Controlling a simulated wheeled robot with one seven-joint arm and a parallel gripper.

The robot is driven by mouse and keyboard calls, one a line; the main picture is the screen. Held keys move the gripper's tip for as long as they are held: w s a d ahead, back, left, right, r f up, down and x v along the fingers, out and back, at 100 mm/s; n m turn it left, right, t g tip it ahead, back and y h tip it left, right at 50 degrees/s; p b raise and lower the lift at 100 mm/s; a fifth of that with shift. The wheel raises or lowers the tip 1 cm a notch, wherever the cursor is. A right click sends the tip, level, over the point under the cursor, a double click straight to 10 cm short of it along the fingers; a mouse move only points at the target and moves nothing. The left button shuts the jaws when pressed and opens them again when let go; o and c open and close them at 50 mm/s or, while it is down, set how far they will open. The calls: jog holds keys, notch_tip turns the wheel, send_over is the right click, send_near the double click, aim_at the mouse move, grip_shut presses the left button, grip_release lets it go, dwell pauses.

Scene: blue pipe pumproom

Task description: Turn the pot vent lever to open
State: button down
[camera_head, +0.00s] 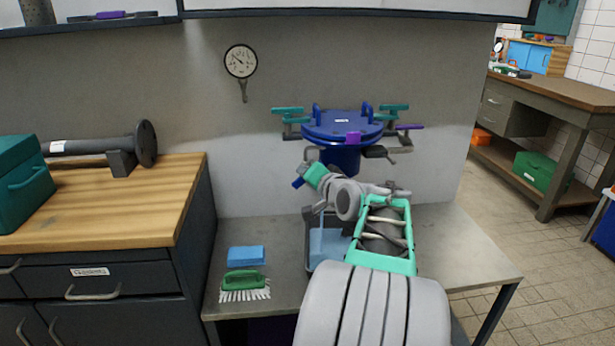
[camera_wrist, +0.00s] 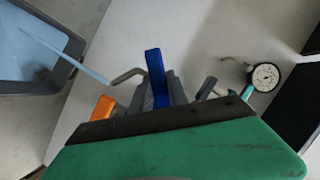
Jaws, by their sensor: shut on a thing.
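The blue pot (camera_head: 340,158) stands upright against the back wall, its round lid (camera_head: 342,125) held by teal-handled clamps. My gripper (camera_head: 304,182) is below and left of the lid, in front of the pot. In the wrist view my gripper (camera_wrist: 158,92) is shut on a blue lever (camera_wrist: 155,75), which sticks out beyond the fingers. The lever's blue end (camera_head: 298,183) also shows in the head view. A bent grey pipe (camera_wrist: 128,76) is beside the lever. A thin light-blue streak (camera_wrist: 65,57) runs from its end towards a grey tray. The lever's pivot is hidden.
The grey tray (camera_head: 311,255) with light-blue contents stands on the metal bench below my arm. A blue sponge (camera_head: 246,256) and green brush (camera_head: 244,283) lie left of it. A gauge (camera_head: 241,61) hangs on the wall. The bench's right end is clear.

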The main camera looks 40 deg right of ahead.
jog(key=n+g+b, duration=0.1)
jog(key=n, duration=0.1)
jog(key=n+g+h+b, duration=0.1)
jog(key=n, duration=0.1)
jog(key=shift+a+h+b, duration=0.1)
jog(key=shift+h+b, duration=0.2)
jog(key=shift+n+g+h+b, duration=0.6)
jog(key=shift+n+h+b, duration=0.3)
jog(key=shift+n+b, duration=0.4)
jog(key=shift+r, duration=0.1)
jog(key=c, duration=1.3)
grip_release()
